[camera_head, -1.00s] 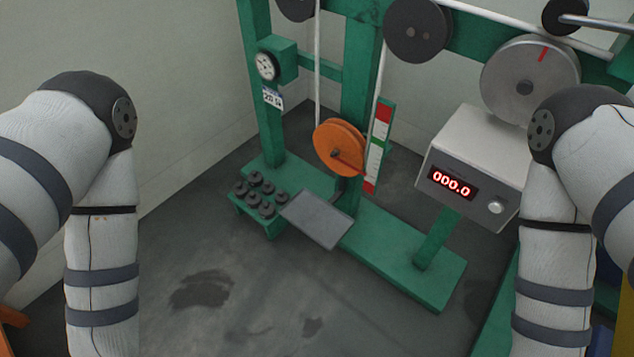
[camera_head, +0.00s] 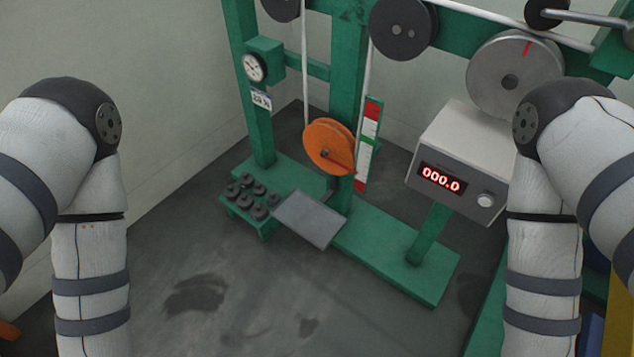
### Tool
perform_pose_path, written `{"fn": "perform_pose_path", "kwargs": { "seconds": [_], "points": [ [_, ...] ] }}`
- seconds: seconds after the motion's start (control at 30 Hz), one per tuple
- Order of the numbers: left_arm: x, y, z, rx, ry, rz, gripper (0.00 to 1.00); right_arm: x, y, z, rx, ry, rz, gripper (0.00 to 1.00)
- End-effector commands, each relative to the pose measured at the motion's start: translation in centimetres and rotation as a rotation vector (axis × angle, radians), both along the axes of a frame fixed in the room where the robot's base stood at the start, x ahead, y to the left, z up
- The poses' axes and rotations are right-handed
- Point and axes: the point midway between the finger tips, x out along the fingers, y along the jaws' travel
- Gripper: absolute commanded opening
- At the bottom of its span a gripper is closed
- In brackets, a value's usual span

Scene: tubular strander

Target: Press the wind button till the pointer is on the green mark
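The grey control box (camera_head: 459,160) stands on a green post at the right, with a red display (camera_head: 441,178) reading 000.0. A round pale button (camera_head: 486,201), which looks like the wind button, sits right of the display. The orange pulley (camera_head: 329,146) hangs in the middle, with a red pointer (camera_head: 341,161) reaching toward the scale (camera_head: 368,143). The scale has red ends and a green mark (camera_head: 368,140) between white parts. The pointer's tip lies low on the scale, below the green mark. Both my arms show at the sides; neither gripper is in view.
A green frame (camera_head: 348,90) carries dark pulleys (camera_head: 403,28) and a large grey wheel (camera_head: 514,76) with a red mark. A dial gauge (camera_head: 254,67) is on the left post. Small dark weights (camera_head: 252,195) stand beside a grey plate (camera_head: 309,219). The floor in front is clear.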

Motion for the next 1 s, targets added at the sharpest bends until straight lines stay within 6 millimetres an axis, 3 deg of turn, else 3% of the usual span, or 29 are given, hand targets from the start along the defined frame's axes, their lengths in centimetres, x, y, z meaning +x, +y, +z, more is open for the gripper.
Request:
{"fn": "perform_pose_path", "kwargs": {
  "seconds": [0.13,0.3,0.33,1.0],
  "points": [
    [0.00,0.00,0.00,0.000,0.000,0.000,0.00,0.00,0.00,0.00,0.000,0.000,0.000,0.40],
    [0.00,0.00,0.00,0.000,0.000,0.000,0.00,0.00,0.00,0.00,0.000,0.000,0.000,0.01],
    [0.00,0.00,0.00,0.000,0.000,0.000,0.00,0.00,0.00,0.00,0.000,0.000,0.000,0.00],
    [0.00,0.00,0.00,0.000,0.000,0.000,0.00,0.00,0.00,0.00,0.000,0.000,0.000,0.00]
  ]
}}
